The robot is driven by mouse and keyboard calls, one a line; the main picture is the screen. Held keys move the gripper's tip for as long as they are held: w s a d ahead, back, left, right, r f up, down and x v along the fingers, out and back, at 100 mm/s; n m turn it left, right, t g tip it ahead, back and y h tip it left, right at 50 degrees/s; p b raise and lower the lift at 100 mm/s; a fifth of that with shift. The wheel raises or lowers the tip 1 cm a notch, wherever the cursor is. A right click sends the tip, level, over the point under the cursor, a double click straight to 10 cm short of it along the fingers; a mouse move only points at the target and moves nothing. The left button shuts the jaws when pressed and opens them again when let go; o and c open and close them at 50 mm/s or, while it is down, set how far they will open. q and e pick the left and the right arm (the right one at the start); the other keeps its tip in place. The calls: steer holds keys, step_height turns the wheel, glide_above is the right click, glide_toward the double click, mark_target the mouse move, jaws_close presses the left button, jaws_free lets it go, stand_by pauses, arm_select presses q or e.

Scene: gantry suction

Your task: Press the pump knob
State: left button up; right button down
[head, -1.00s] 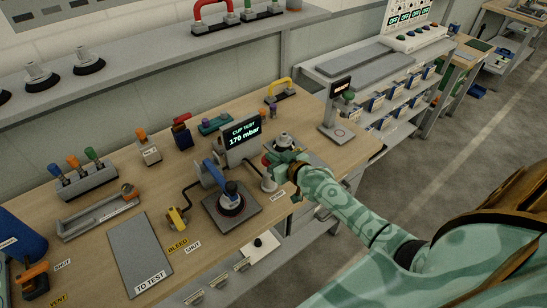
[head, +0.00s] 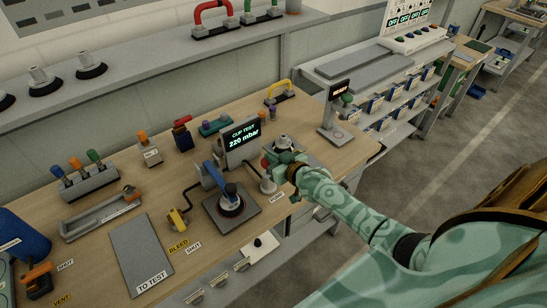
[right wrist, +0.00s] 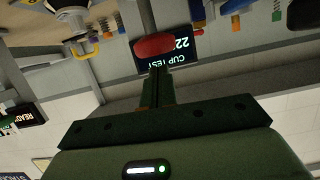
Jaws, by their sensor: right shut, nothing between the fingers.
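The red pump knob (head: 265,162) is mostly hidden behind my right gripper (head: 272,168) in the head view. Its pale base (head: 268,186) stands on the bench by a PUMP label (head: 277,197). In the right wrist view, which is upside down, the red knob (right wrist: 155,46) lies straight ahead of the shut, empty fingers (right wrist: 157,80). The tips reach it or nearly so; I cannot tell whether they touch. The cup test display (head: 242,135) reads 220 mbar. My left gripper is not in view.
A blue-handled suction cup (head: 231,198) stands on a grey plate left of the knob. A grey fitting (head: 284,143) stands just behind my right gripper. The TO TEST mat (head: 140,250) is empty.

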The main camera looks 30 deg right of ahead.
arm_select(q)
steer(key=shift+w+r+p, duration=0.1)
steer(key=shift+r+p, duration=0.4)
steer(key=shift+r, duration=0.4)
arm_select(e)
steer(key=v, duration=0.9)
steer(key=shift+s, duration=0.4)
steer(key=shift+d, duration=0.1)
